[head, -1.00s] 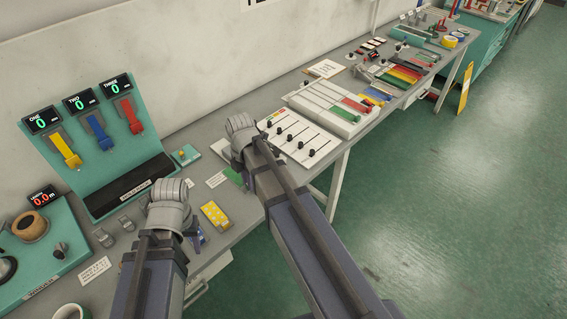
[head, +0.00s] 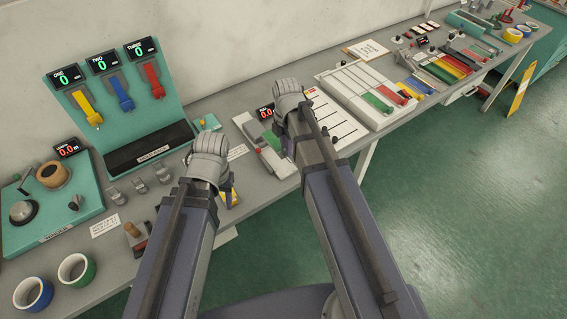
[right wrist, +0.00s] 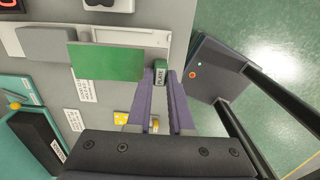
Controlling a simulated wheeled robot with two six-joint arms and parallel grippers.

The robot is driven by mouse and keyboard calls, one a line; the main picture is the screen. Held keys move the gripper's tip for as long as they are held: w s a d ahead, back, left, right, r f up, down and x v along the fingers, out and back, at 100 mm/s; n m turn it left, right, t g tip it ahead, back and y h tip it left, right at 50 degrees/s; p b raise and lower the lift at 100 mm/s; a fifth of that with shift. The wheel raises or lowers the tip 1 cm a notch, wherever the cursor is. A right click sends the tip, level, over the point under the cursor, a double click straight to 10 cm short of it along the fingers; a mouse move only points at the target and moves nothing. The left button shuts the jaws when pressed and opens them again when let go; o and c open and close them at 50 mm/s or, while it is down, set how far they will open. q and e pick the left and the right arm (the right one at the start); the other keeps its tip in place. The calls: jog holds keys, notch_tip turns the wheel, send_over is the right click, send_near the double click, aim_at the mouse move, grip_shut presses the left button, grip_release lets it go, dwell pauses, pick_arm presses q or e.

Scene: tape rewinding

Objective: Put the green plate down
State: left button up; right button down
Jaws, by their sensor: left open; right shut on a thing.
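The green plate (right wrist: 103,62) shows as a flat green rectangle in the right wrist view, with a small green block (right wrist: 160,72) marked PLATE at its right end. My right gripper (right wrist: 161,76) is shut on that block. In the head view, a green strip of the plate (head: 272,140) shows over a pale grey device on the bench, left of my right gripper (head: 287,150). I cannot tell whether the plate touches the device. My left gripper (head: 230,197) is open near the bench's front edge; its fingers are partly hidden by its wrist.
A yellow dotted block (right wrist: 122,118) lies near the bench edge. A small red-digit display (head: 265,112) stands behind the grey device. A white slider panel (head: 335,122) is to the right, and a teal stand (head: 150,115) with three displays is to the left.

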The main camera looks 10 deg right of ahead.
pick_arm(q)
jog(key=shift+f+b, duration=3.95)
jog(key=shift+f, duration=0.45)
pick_arm(e)
jog(key=shift+f, duration=4.45)
pick_arm(q)
jog(key=shift+f, duration=0.2)
pick_arm(e)
jog(key=shift+f, duration=0.2)
jog(key=c, duration=0.8)
grip_release()
jog(key=shift+r, duration=0.1)
pick_arm(q)
jog(key=shift+r, duration=0.1)
